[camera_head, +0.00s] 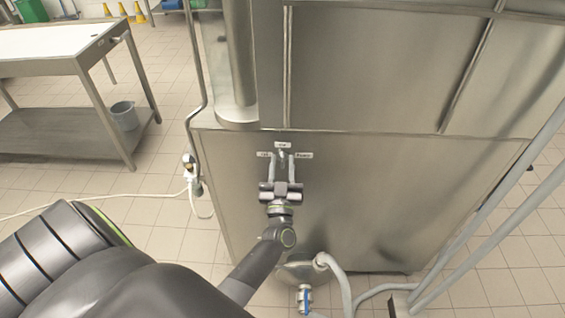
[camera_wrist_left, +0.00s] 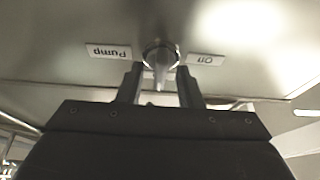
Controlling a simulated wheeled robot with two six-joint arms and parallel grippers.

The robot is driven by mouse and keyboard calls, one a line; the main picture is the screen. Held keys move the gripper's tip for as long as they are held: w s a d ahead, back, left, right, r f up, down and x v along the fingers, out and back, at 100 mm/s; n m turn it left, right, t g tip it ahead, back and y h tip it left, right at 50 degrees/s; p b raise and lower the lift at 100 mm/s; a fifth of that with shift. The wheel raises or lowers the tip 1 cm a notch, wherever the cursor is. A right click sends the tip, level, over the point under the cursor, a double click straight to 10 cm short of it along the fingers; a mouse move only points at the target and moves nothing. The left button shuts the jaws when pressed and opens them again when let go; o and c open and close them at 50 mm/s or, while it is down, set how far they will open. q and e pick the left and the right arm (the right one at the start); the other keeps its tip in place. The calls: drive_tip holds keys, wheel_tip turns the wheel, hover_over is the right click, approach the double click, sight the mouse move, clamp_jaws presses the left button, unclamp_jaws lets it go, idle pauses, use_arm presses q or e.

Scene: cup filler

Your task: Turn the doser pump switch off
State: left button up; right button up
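The doser pump switch (camera_wrist_left: 160,58) is a small metal knob with a narrow handle on the steel cabinet panel. In the wrist view it sits between an upside-down "Pump" label (camera_wrist_left: 108,51) on the left and an "Off" label (camera_wrist_left: 206,59) on the right. Its handle lies roughly midway, not clearly toward either label. My left gripper (camera_head: 281,167) is at the panel, with its two fingers apart on either side of the switch. A gap shows between the handle and each finger in the wrist view. My right gripper is in neither view.
The steel cabinet (camera_head: 365,185) fills the middle and right. A thin pipe with a valve (camera_head: 189,165) runs down its left edge. Hoses (camera_head: 340,280) and a round metal part (camera_head: 301,270) are below. A steel table (camera_head: 75,50) with a bucket (camera_head: 124,115) stands left.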

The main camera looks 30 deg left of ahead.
use_arm(q)
clamp_jaws()
drive_tip(key=shift+n, duration=0.3)
drive_tip(key=n+g+y, duration=0.1)
drive_tip(key=n, duration=0.1)
drive_tip(key=n+g+y, duration=0.1)
drive_tip(key=n, duration=0.2)
drive_tip(key=shift+p, duration=0.3)
drive_tip(key=n+g, duration=0.1)
drive_tip(key=n, duration=0.1)
drive_tip(key=n+g+y, duration=0.1)
drive_tip(key=n, duration=0.2)
drive_tip(key=shift+y+p, duration=0.3)
drive_tip(key=n+g, duration=0.1)
drive_tip(key=n, duration=0.2)
drive_tip(key=n+g+p, duration=0.1)
drive_tip(key=n+g, duration=0.1)
drive_tip(key=n, duration=0.1)
drive_tip(key=shift+r+n+y, duration=0.1)
drive_tip(key=shift+n+y, duration=0.2)
drive_tip(key=shift+n, duration=0.1)
drive_tip(key=shift+n+g+h+p, duration=0.3)
drive_tip(key=shift+n+g+p, duration=0.2)
drive_tip(key=shift+n, duration=0.8)
drive_tip(key=shift+n+g+h+p, duration=0.35)
drive_tip(key=shift+n+p, duration=0.2)
drive_tip(key=shift+n, duration=0.75)
